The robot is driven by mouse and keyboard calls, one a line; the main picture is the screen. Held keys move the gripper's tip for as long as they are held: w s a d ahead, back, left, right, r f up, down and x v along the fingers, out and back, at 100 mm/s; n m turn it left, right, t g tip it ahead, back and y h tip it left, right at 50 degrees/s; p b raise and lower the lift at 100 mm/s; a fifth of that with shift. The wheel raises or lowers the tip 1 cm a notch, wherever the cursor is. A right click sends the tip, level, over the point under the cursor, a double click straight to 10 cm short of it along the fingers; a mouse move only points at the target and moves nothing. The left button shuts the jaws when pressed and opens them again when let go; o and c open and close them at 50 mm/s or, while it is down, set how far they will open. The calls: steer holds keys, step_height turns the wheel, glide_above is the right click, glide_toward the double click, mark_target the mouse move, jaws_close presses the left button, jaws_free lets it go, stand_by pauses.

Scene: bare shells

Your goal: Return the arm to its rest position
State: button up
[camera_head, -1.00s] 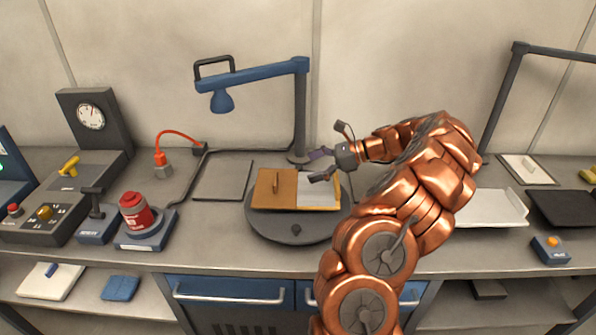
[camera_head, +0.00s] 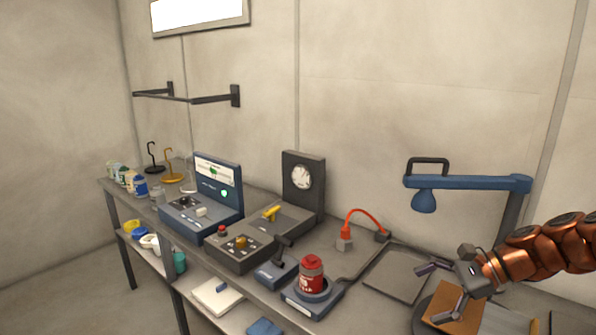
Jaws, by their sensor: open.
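My copper-coloured arm (camera_head: 545,247) reaches in from the right edge of the head view. My gripper (camera_head: 440,287) is open and empty, its two dark fingers spread apart. It shows in front of the round turntable and the brown wooden board (camera_head: 455,308) at the lower right. I cannot tell its exact height above the board. The rest of the arm is outside the picture.
A blue lamp-like stand (camera_head: 465,184) rises behind my gripper. A red jar (camera_head: 311,275) stands on a blue base left of it. A gauge box (camera_head: 303,185) and a control panel (camera_head: 238,250) stand farther left. Open floor (camera_head: 60,290) lies at far left.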

steer(key=s+a+n+g+h, duration=0.4)
steer(key=s+a+n, duration=0.4)
steer(key=s+a, duration=0.5)
steer(key=s+d+f+n+h, duration=0.1)
steer(key=s+f+n+h, duration=0.2)
steer(key=s, duration=0.5)
steer(key=s+d+f+n+h, duration=0.2)
steer(key=s+n, duration=0.3)
steer(key=s, duration=0.3)
steer(key=shift+s+f+h, duration=0.2)
steer(key=shift+f+h, duration=0.2)
steer(key=shift+h, duration=0.3)
